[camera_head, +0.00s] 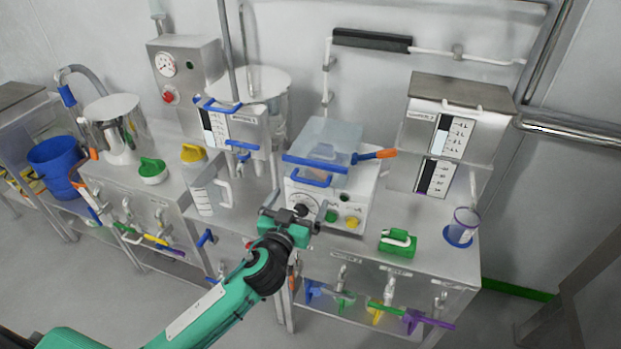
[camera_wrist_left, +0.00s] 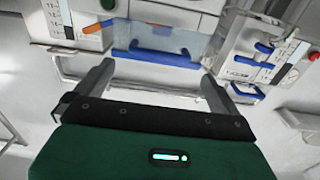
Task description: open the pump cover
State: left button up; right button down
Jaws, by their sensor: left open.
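The pump (camera_head: 340,198) is a white box with a dial and green and yellow buttons, standing on the steel bench. Its cover (camera_head: 327,138) is translucent pale blue and sits over the pump's top, with a blue bar along its front edge. The cover also shows in the left wrist view (camera_wrist_left: 165,38), with its blue bar beyond my fingertips. My left gripper (camera_head: 290,214) is open and empty, in front of the pump's lower left and apart from the cover. In the left wrist view my two fingers (camera_wrist_left: 157,70) are spread wide. My right gripper is not in view.
A green-handled item (camera_head: 397,242) and a clear cup (camera_head: 464,225) stand on the right. An orange-tipped blue lever (camera_head: 372,155) projects right of the cover.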

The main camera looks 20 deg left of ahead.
aim_at(309, 183)
pick_arm(q)
jog(key=shift+w+d+p, duration=0.1)
jog(key=shift+w+p, duration=0.8)
jog(key=shift+w, duration=3.05)
jog(key=shift+c, duration=0.4)
